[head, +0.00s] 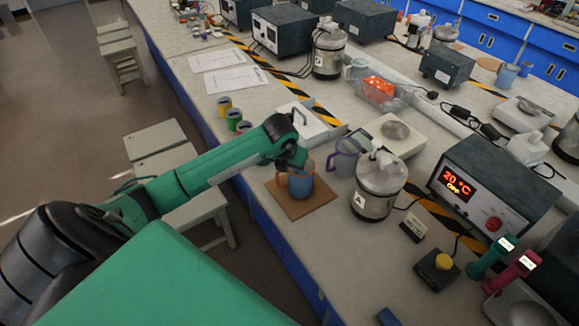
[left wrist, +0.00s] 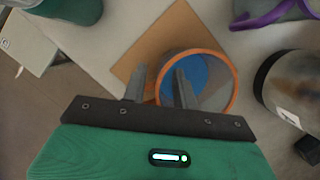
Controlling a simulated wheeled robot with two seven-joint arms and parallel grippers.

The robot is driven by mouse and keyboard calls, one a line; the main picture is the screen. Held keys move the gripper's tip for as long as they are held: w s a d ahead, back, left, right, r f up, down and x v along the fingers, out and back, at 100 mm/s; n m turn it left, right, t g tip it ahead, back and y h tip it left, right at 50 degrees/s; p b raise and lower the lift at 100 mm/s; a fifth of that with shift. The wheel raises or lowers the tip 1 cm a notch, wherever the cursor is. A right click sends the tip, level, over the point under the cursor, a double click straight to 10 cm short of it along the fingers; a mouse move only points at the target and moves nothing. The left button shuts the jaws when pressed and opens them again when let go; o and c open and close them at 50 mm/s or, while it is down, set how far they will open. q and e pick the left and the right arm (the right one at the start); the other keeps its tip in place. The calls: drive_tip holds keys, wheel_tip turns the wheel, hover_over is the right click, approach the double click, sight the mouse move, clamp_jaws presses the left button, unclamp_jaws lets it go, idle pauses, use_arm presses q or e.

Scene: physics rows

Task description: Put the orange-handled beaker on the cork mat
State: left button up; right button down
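The orange-handled beaker (head: 301,184) is blue with an orange rim and handle. It stands upright over the cork mat (head: 291,208) and appears to rest on it, inside its edges. In the left wrist view the beaker (left wrist: 215,67) shows its round orange rim, with the tan mat (left wrist: 150,44) beneath. My left gripper (head: 292,164) is at the beaker's left side. Its fingers (left wrist: 160,80) are spread, one outside the rim and one over the opening, with a gap visible between them. The handle is partly hidden by the gripper. My right gripper is not in view.
A purple-handled beaker (head: 346,158) stands just behind the mat. A jar labelled A (head: 375,192) stands to its right. A white case (head: 300,122) and several small coloured pots (head: 234,120) lie farther back. The bench's front edge runs close to the mat.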

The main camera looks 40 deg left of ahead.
use_arm(q)
drive_tip(key=shift+r, duration=0.1)
drive_tip(key=shift+r, duration=0.2)
drive_tip(key=b+v, duration=0.1)
drive_tip(key=v, duration=1.1)
drive_tip(key=shift+b, duration=0.35)
drive_tip(key=shift+f, duration=0.15)
